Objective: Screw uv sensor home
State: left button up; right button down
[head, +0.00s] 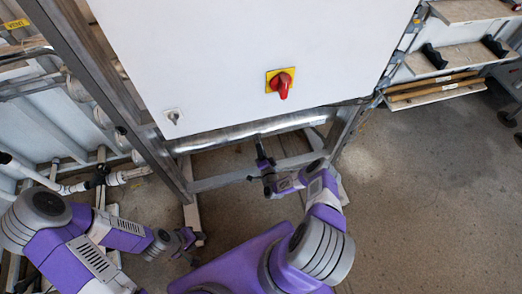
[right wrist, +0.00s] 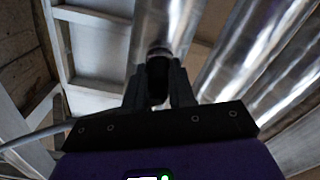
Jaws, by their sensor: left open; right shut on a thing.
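The uv sensor (right wrist: 158,72) is a short black cylinder at the centre of the right wrist view. Its upper end meets the underside of the shiny steel reactor tube (right wrist: 168,22); the thread is hidden, so I cannot tell how deep it sits. My right gripper (right wrist: 158,88) is shut on the sensor, one dark finger on each side. In the head view the steel tube (head: 250,133) runs below the white cabinet, and my right gripper (head: 261,148) reaches up to it. My left gripper (head: 197,240) is open and empty, low at the left, away from the tube.
The white cabinet (head: 220,60) carries a red and yellow switch (head: 283,82). A grey metal frame (head: 120,105) stands around it, with a lower bar close to my right arm. Pipes (head: 130,175) are at the left. A pale cable (right wrist: 35,135) shows in the wrist view.

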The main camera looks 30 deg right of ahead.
jog(key=m, duration=0.2)
jog(key=shift+m, duration=0.3)
jog(key=c, duration=1.4)
grip_release()
jog(key=shift+m, duration=0.6)
jog(key=o, duration=0.5)
jog(key=shift+o, duration=0.2)
jog(key=shift+s, duration=0.1)
jog(key=p+v, duration=0.2)
jog(key=v, duration=0.5)
jog(key=shift+s, duration=0.2)
jog(key=shift+a, duration=0.1)
